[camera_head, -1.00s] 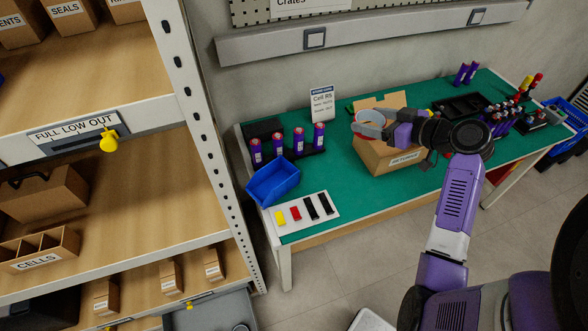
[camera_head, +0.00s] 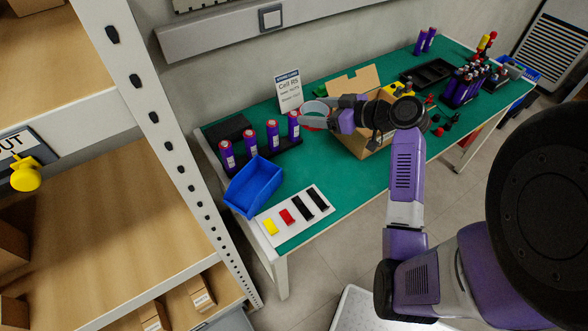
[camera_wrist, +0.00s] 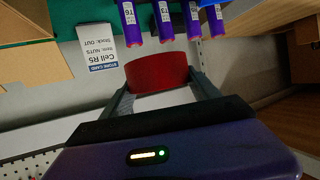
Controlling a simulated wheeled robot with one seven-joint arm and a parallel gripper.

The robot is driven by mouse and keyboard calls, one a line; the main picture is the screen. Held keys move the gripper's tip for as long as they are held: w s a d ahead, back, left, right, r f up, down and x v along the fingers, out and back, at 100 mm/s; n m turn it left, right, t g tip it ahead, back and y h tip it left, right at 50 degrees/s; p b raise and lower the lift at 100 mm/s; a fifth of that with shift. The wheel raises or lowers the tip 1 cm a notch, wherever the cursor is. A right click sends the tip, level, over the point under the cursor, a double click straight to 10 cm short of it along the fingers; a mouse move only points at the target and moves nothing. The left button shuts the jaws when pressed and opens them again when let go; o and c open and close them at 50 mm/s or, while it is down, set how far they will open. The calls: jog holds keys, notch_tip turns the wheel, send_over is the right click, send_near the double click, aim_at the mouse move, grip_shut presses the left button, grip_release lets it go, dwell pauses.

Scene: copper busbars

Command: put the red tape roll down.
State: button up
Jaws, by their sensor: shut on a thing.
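The red tape roll (camera_wrist: 157,72) shows between the two fingers of my gripper (camera_wrist: 160,92) in the wrist view. My gripper is shut on it. In the head view the tape roll (camera_head: 312,125) shows as a red band at the end of my gripper (camera_head: 318,112), over the green table (camera_head: 350,180). It is between the row of purple cells and the open carton, in front of the store card. I cannot tell how high above the table it is.
Purple cells (camera_head: 272,135) stand in a black holder to the left. A blue bin (camera_head: 254,186) and a white board (camera_head: 313,223) of coloured pieces are at the near left. The open carton (camera_head: 350,143) is partly behind my arm. A store card (camera_head: 288,91) stands behind.

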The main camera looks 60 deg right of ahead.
aim_at(312, 164)
notch_tip(312, 164, down, 19)
jog(key=shift+r, duration=0.1)
dwell(0.3)
jog(key=shift+f, duration=0.2)
jog(key=o, duration=1.4)
jog(key=shift+r, duration=0.1)
jog(key=shift+c, duration=0.2)
jog(key=shift+r, duration=0.1)
jog(key=b+v, duration=0.1)
jog(key=v, duration=1.1)
